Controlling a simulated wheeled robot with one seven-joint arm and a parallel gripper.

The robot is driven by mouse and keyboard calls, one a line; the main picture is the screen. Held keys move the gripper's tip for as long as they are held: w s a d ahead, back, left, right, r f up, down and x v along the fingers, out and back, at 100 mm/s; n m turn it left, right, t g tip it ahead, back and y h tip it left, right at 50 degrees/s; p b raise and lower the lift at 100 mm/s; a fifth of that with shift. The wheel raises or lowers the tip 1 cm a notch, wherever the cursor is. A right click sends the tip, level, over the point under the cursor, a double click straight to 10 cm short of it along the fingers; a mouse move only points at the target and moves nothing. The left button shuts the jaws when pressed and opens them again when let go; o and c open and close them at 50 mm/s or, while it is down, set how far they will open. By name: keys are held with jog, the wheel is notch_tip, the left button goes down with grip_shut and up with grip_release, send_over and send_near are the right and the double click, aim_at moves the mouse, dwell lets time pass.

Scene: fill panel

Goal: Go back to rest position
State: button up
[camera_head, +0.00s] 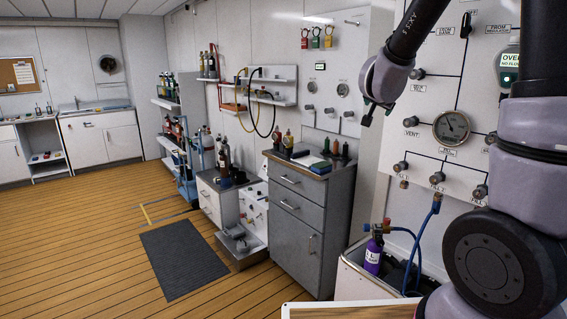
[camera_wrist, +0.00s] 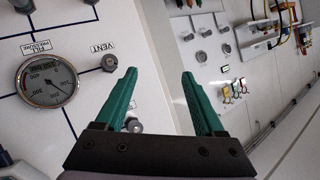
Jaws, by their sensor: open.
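My gripper (camera_head: 377,108) is raised in front of the white fill panel (camera_head: 415,130) at the right of the head view. In the wrist view my gripper (camera_wrist: 160,80) shows two green fingers spread apart, with nothing between them. The fingers touch nothing that I can see. The round pressure gauge (camera_head: 451,127) is to the right of my gripper in the head view, and the gauge (camera_wrist: 47,80) is at the left in the wrist view.
A purple cylinder (camera_head: 373,253) with a blue hose (camera_head: 418,240) stands in an open-topped bin (camera_head: 350,262) below the panel. A grey cabinet (camera_head: 308,225) with bottles on top is left of it. The wooden floor (camera_head: 90,240) at the left is mostly clear, with a dark mat (camera_head: 184,258).

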jog(key=s+a+r+n+g+y, duration=0.1)
jog(key=s+a+r+n+y, duration=0.15)
jog(key=s, duration=0.35)
jog(key=s+a+r+n+g+y, duration=0.1)
jog(key=s+a+r+y, duration=0.25)
jog(key=s, duration=0.35)
jog(key=s+d+f+n+g, duration=0.1)
jog(key=s+d+g, duration=0.1)
jog(key=s, duration=1.4)
jog(key=shift+s+f+g, duration=0.2)
jog(key=shift+f+g, duration=0.1)
jog(key=shift+g, duration=0.5)
dwell(4.3)
